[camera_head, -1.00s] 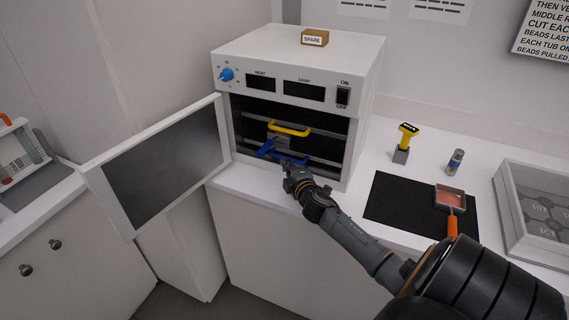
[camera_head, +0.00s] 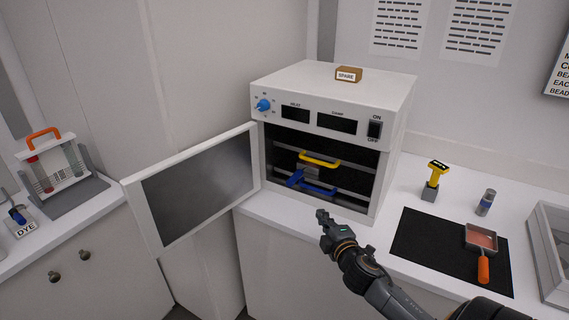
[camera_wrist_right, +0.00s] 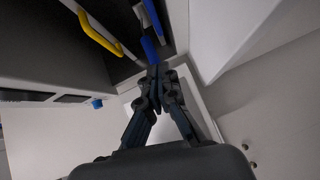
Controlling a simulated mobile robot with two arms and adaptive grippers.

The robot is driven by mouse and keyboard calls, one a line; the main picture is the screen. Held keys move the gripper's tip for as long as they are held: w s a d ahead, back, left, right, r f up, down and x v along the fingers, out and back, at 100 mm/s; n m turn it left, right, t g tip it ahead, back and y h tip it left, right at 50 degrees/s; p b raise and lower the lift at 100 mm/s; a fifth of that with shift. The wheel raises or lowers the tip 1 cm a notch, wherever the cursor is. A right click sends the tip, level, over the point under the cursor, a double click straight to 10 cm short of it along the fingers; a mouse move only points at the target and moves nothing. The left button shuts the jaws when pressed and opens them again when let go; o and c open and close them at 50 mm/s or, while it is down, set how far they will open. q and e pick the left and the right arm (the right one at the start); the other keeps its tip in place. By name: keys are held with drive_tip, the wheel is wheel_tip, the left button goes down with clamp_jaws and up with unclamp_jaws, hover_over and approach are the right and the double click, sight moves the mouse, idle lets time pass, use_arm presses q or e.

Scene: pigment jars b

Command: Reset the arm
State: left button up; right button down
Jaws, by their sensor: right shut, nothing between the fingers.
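My right gripper (camera_head: 322,217) is shut and empty, in front of the open white oven (camera_head: 335,85) and above the counter's front edge. It also shows in the right wrist view (camera_wrist_right: 157,72), its fingers together, with blue and yellow handles beyond it. Inside the oven are a yellow handle (camera_head: 320,159) and, below it, a blue handle (camera_head: 318,189). The gripper looks apart from both in the head view. The oven door (camera_head: 197,188) stands open to the left. My left gripper is not in view.
A black mat (camera_head: 420,250) with an orange-handled tray (camera_head: 482,240) lies on the right counter. A yellow-topped tool (camera_head: 435,175) and a small jar (camera_head: 486,202) stand behind it. A rack (camera_head: 62,170) stands on the left counter.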

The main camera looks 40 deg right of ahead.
drive_tip(key=s+a+f+m+g+y, duration=0.1)
drive_tip(key=s+a+f+m+g, duration=0.55)
drive_tip(key=s+a+f, duration=0.45)
drive_tip(key=s+a+m+g+y, duration=0.4)
drive_tip(key=s+a+g+y, duration=0.15)
drive_tip(key=s+a, duration=0.95)
drive_tip(key=s+a+f+x, duration=0.1)
drive_tip(key=s+x, duration=0.2)
drive_tip(key=x, duration=0.9)
drive_tip(key=s+x, duration=0.2)
drive_tip(key=x, duration=1)
drive_tip(key=s+d+f+g, duration=0.2)
drive_tip(key=s+d+f, duration=0.1)
drive_tip(key=s+f, duration=1.4)
drive_tip(key=shift+s+f+n, duration=0.3)
drive_tip(key=shift+f+n, duration=0.15)
drive_tip(key=shift+f, duration=0.15)
